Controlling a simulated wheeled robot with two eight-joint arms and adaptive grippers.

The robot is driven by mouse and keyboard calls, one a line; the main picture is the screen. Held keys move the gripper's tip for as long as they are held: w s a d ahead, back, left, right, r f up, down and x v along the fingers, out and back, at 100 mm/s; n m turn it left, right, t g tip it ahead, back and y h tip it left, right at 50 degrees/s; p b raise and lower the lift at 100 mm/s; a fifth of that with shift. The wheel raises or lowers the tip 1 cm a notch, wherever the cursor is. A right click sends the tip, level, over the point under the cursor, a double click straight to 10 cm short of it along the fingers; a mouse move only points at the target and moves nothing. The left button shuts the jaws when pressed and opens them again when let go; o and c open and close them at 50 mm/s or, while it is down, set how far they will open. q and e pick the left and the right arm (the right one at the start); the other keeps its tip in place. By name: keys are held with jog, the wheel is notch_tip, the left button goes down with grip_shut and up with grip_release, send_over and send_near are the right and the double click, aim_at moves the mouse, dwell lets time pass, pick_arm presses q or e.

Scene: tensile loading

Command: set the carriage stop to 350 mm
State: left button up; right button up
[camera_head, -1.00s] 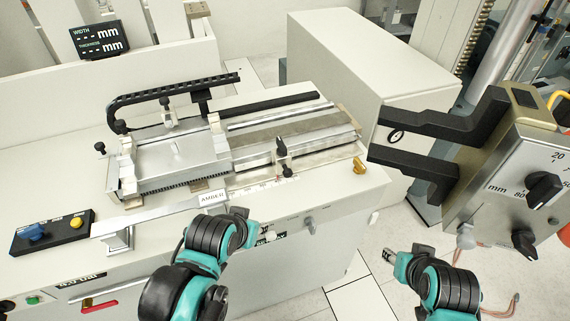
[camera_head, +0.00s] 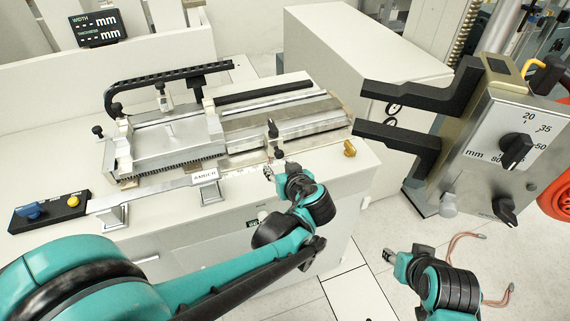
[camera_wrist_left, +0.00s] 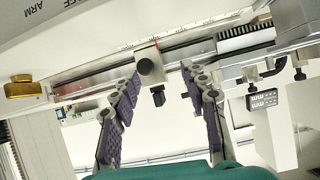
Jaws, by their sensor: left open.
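The carriage stop (camera_head: 273,130) is a small dark clamp with a black knob on the front rail of the bench machine. In the left wrist view the stop (camera_wrist_left: 150,66) is a silver block with a round black knob, on a rail beside a ruled scale (camera_wrist_left: 180,34). The scale's numbers are too small to read. My left gripper (camera_head: 279,170) is open just in front of the rail, below the stop in the head view. In the wrist view its fingers (camera_wrist_left: 160,76) stand apart on either side of the stop's knob. My right gripper (camera_head: 405,254) hangs low, away from the bench; its jaws are unclear.
The flat carriage (camera_head: 165,150) sits left of the stop, under a black cable chain (camera_head: 165,77). A brass knob (camera_head: 349,148) is at the rail's right end. A grey dial box (camera_head: 510,150) with black prongs stands at right. A button box (camera_head: 48,211) is at front left.

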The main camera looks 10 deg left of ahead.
aim_at(280, 155)
pick_arm(q)
jog(key=shift+w+d+n+t+y, duration=0.15)
jog(key=shift+w+d+n+t, duration=0.15)
jog(key=shift+d, duration=0.3)
jog(key=shift+w+d+n+t+y, duration=0.1)
jog(key=shift+w+d+t+y, duration=0.1)
jog(key=shift+w+d, duration=0.3)
jog(key=shift+d, duration=0.1)
jog(key=b+x, duration=0.2)
jog(key=x, duration=0.4)
jog(key=shift+w, duration=0.1)
jog(key=shift+w+a+f+b, duration=0.25)
jog(key=shift+w+a+b, duration=0.1)
jog(key=shift+w+a, duration=0.15)
jog(key=shift+d, duration=0.1)
pick_arm(e)
jog(key=f, duration=0.2)
jog(key=shift+s+d+f, duration=0.2)
jog(key=shift+s+f, duration=0.1)
jog(key=shift+f, duration=0.05)
pick_arm(q)
grip_shut()
